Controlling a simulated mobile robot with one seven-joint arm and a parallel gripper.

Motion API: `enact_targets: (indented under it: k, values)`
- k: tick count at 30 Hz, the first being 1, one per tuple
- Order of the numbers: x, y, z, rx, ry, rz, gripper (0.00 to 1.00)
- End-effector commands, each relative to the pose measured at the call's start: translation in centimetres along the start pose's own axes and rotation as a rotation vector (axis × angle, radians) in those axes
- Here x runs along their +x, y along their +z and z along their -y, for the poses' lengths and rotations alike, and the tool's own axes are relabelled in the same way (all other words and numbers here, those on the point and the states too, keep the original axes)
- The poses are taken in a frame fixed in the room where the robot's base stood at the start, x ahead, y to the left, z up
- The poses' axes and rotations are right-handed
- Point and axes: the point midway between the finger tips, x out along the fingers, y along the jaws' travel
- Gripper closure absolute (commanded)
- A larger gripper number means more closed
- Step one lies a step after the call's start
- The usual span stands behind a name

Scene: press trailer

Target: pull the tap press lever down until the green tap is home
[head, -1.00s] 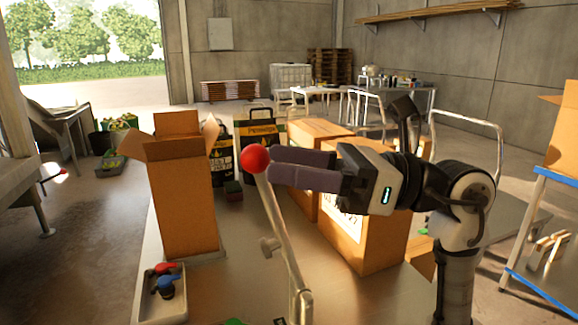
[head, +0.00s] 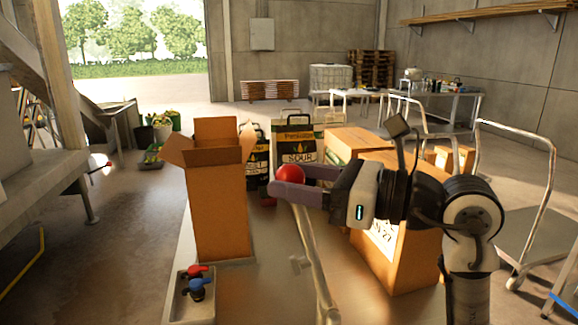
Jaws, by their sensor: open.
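The tap press lever (head: 311,246) is a metal bar rising from the bottom edge of the head view, leaning left, with a red ball knob (head: 290,174) at its top. My gripper (head: 287,181) reaches in from the right with its jaws open. Its two dark purple fingers lie on either side of the knob, the near one across its lower front. I cannot tell whether they touch it. The green tap and the lever's base are out of view.
A tray (head: 180,313) with a red tap (head: 196,270) and a blue tap (head: 197,289) lies at lower left. A tall open carton (head: 220,210) stands left of the lever. Cartons (head: 415,262) and a black-handled bag (head: 297,146) stand behind.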

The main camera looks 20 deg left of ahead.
Motion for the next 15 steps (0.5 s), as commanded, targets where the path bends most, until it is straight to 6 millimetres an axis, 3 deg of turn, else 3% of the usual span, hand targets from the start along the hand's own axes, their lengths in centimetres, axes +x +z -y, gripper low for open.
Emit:
enact_targets:
  k: [6, 15]
  values:
    - [1.6, 0.0, -0.1, -0.002, 0.000, 0.000, 0.41]
    - [1.8, 0.0, 0.0, -0.001, 0.000, 0.000, 0.44]
